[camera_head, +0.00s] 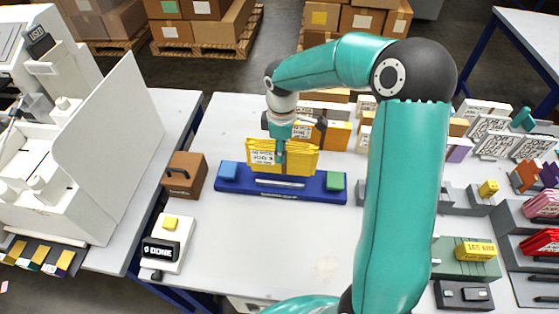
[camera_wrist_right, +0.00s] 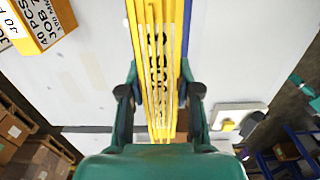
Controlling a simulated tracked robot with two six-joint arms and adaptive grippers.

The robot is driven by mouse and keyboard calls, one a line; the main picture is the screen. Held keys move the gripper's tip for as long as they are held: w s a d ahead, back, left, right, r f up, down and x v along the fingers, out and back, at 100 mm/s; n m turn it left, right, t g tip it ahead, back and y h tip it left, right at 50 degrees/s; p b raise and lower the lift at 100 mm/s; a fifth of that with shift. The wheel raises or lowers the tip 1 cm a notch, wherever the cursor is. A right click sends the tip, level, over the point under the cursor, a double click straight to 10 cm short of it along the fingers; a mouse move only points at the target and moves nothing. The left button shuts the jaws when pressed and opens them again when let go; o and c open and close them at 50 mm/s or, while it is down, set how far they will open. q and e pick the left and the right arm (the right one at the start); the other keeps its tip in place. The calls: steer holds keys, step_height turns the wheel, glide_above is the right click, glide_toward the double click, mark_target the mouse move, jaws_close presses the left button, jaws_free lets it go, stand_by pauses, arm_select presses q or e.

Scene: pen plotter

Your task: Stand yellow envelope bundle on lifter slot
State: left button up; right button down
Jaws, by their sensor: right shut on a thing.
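The yellow envelope bundle (camera_head: 298,162) stands upright with a white printed label on its front. My right gripper (camera_head: 280,150) is shut on it from above. In the right wrist view the bundle (camera_wrist_right: 157,60) runs edge-on between the two fingers of the gripper (camera_wrist_right: 160,110). The blue lifter base (camera_head: 320,194) lies directly under the bundle, with a light blue block at its left end and a green block at its right. I cannot tell whether the bundle's lower edge touches the lifter slot. My left gripper is out of view.
A brown box with a handle (camera_head: 184,175) and a DONE button unit (camera_head: 168,243) stand to the left. Grey holders and trays fill the table's right. The table (camera_head: 270,245) in front of the lifter is clear.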

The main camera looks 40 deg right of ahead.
steer(key=shift+f, duration=2.3)
steer(key=shift+f, duration=0.1)
steer(key=c, duration=0.8)
jaws_free()
step_height(320, 180, up, 12)
steer(key=shift+r, duration=0.15)
